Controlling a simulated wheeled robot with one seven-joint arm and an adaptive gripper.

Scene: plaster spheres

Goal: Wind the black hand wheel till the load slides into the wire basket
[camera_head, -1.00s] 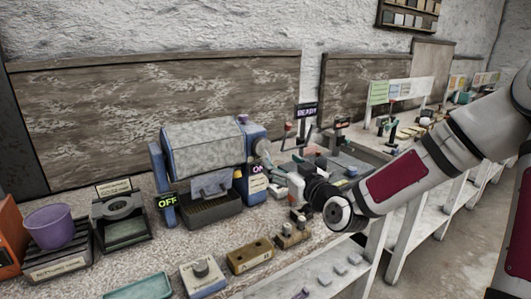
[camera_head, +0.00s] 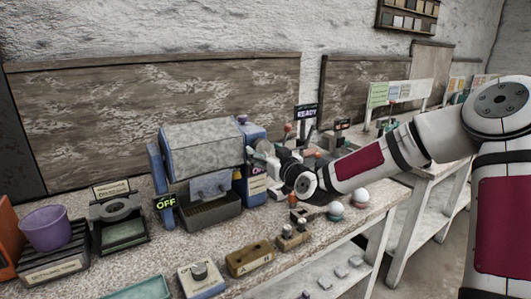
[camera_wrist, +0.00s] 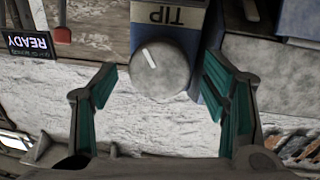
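A blue machine with a grey speckled drum (camera_head: 203,145) stands on the bench in the head view. A dark basket-like tray (camera_head: 210,213) sits beneath the drum. My gripper (camera_head: 262,160) is at the machine's right side. In the wrist view, a round grey knob (camera_wrist: 160,71) with a white mark sits on a blue panel with an upside-down "TIP" label (camera_wrist: 171,16). My open gripper (camera_wrist: 160,88) has a teal-padded finger on each side of the knob, with gaps showing. No clearly black hand wheel is visible. The drum's contents are hidden.
An "OFF" sign (camera_head: 165,202) is at the machine's left, and a "READY" sign (camera_head: 307,112) stands behind my gripper. A purple cup (camera_head: 45,229) is at the left. Pale spheres (camera_head: 362,197) lie near the bench's front edge, right of my gripper.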

